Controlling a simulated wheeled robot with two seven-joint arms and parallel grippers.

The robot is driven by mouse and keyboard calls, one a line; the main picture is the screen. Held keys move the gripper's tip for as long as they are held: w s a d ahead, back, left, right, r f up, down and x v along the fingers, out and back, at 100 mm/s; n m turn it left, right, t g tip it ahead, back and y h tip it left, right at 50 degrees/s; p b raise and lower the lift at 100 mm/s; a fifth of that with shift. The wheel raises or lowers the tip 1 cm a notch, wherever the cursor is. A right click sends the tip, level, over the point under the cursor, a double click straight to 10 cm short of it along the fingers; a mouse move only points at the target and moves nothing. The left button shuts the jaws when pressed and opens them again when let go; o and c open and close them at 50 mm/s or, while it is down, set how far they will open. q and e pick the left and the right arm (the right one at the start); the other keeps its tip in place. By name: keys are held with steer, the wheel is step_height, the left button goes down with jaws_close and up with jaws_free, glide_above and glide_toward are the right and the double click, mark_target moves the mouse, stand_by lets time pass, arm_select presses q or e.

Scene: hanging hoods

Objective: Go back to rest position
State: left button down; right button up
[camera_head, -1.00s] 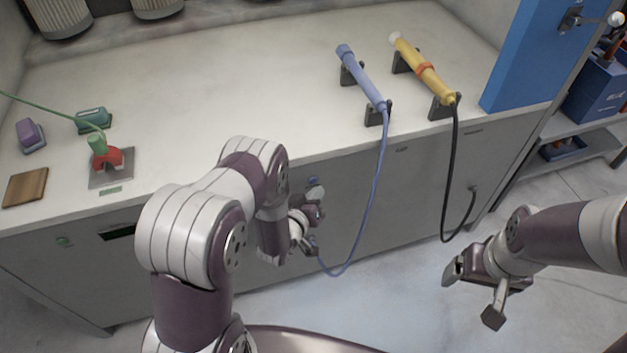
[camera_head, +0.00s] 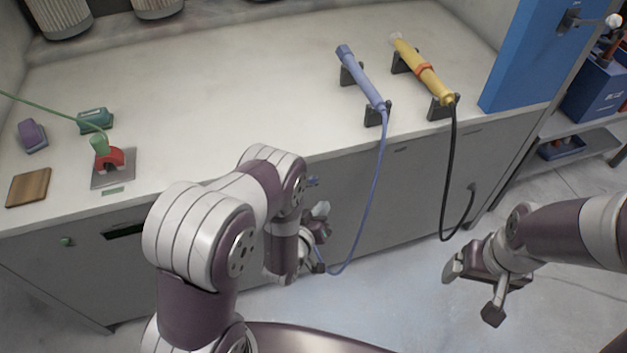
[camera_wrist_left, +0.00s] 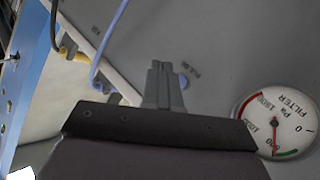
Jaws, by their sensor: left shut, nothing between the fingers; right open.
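My left gripper (camera_head: 318,238) hangs in front of the bench's grey front panel, below the worktop edge. My own left arm partly hides it in the head view. In the left wrist view its fingers (camera_wrist_left: 163,86) are together with nothing between them. My right gripper (camera_head: 474,291) is at the lower right, over the floor, with its fingers apart and empty. A blue tool (camera_head: 361,78) and a yellow tool (camera_head: 422,68) with an orange ring rest in dark holders on the worktop.
The worktop (camera_head: 230,80) is clear in the middle. A blue cable (camera_head: 376,190) and a black cable (camera_head: 449,180) hang down its front. A green-topped red item (camera_head: 108,158) and a wooden block (camera_head: 28,187) are at left. A round gauge (camera_wrist_left: 276,121) is near my left wrist.

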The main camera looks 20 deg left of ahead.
stand_by(0.3)
arm_select(q)
steer(key=s+a+f+m+g+y, duration=0.1)
steer(key=s+f+m+g, duration=0.1)
steer(key=s+f+g, duration=0.45)
step_height(320, 180, up, 4)
steer(key=s+a+g+p, duration=0.1)
steer(key=s+g+p, duration=0.2)
steer(key=g, duration=0.1)
steer(key=s+a+r+m+g+p, duration=0.1)
steer(key=s+r+p, duration=0.2)
steer(key=r, duration=1.2)
steer(key=s+a+r+g+y+p, duration=0.1)
steer(key=s+r+p, duration=0.3)
steer(key=r, duration=1.2)
steer(key=shift+s+a+m+p, duration=0.15)
steer(key=shift+a+m+p, duration=0.25)
steer(key=shift+p, duration=0.2)
steer(key=shift+g, duration=0.25)
